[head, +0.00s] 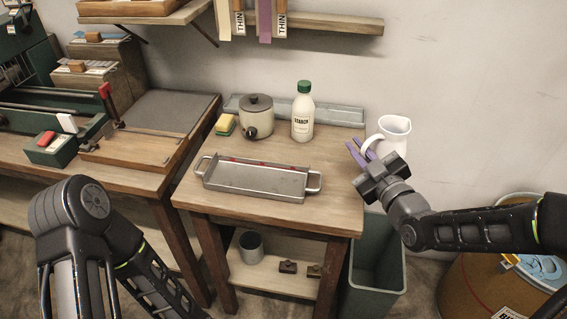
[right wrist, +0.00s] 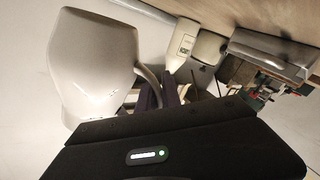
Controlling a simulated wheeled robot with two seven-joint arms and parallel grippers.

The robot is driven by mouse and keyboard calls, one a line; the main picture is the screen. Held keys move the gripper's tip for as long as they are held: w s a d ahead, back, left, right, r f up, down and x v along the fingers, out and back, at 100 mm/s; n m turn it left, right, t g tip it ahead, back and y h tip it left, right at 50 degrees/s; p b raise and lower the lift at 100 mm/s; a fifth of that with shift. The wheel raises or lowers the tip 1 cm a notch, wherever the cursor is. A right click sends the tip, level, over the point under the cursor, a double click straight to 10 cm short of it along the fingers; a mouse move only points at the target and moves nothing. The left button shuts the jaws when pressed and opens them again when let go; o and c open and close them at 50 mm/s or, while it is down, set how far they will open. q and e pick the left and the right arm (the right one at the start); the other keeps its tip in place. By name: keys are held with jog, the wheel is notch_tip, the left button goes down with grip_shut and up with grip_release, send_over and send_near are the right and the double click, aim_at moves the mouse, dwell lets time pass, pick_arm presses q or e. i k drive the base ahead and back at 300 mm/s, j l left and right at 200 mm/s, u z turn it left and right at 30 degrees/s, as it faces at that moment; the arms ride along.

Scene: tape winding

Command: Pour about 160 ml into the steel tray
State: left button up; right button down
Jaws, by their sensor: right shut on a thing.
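A white jug (head: 396,132) is held upright or nearly so at the right edge of the table, by the wall; it also shows large in the right wrist view (right wrist: 95,65). My right gripper (head: 358,152) has purple fingers shut on the jug's handle, on its left side. What is inside the jug cannot be seen. The steel tray (head: 255,181), shallow with two end handles, sits on the table to the left of the jug and nearer me. My left arm shows at the lower left, but its gripper does not show.
A white starch bottle (head: 302,118) with a green cap, a lidded pot (head: 257,117) and a sponge (head: 225,124) stand behind the tray. A green bin (head: 377,260) is below the table's right edge. The tabletop right of the tray is clear.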

aim_at(280, 182)
jog(key=k, duration=0.75)
jog(key=u, duration=1.35)
